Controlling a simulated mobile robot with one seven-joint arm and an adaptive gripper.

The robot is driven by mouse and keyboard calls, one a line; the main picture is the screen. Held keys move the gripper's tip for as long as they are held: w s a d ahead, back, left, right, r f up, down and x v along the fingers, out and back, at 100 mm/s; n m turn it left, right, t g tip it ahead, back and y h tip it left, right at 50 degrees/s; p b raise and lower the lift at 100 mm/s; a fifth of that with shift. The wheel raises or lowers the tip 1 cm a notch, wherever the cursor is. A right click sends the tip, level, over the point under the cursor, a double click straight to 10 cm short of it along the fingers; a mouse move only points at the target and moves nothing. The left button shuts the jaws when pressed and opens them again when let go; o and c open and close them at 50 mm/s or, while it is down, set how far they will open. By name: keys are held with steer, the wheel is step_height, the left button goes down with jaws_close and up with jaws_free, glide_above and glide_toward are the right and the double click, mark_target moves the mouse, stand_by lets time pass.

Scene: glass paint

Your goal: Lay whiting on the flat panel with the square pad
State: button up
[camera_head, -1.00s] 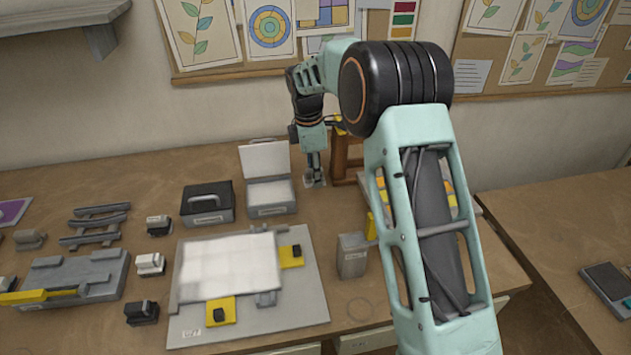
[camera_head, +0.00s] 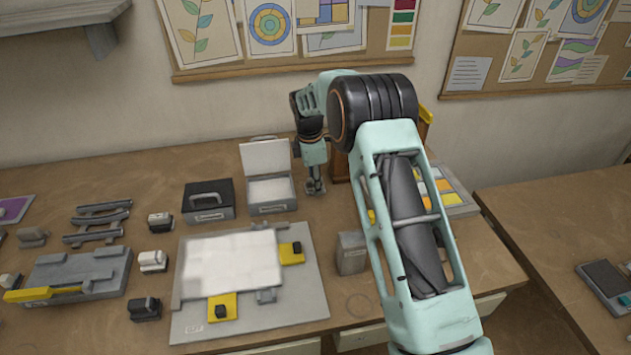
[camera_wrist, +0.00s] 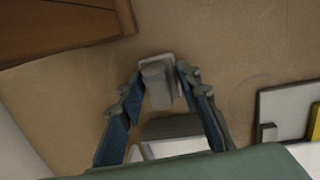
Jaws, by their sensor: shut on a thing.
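My gripper (camera_head: 314,183) is low over the table, just right of the open whiting box (camera_head: 271,207). In the wrist view my gripper (camera_wrist: 163,84) has its fingers on both sides of a grey block-handled pad (camera_wrist: 157,86) with a pale square base, and is shut on it. Whether the pad touches the table is hard to tell. The box has its lid raised and a white fill inside. The flat panel (camera_head: 230,265), pale and faintly gridded, lies on a grey board (camera_head: 310,305) at front centre, with yellow corner pieces on it.
A black-lidded box (camera_head: 207,200) stands left of the open one. Several small blocks (camera_head: 152,261) and a grey rack (camera_head: 98,222) are further left. A grey canister (camera_head: 351,252) stands right of the board. A brown wooden piece (camera_head: 340,165) stands behind my gripper.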

mark_target(312, 189)
steer(key=shift+f, duration=0.2)
steer(key=o, duration=1.2)
steer(key=shift+r, duration=0.1)
steer(key=r, duration=0.4)
steer(key=s+r, duration=0.1)
steer(key=r, duration=0.3)
steer(key=a+r+b, duration=0.1)
steer(key=r, duration=0.3)
steer(key=shift+s+r, duration=0.1)
steer(key=shift+s, duration=0.15)
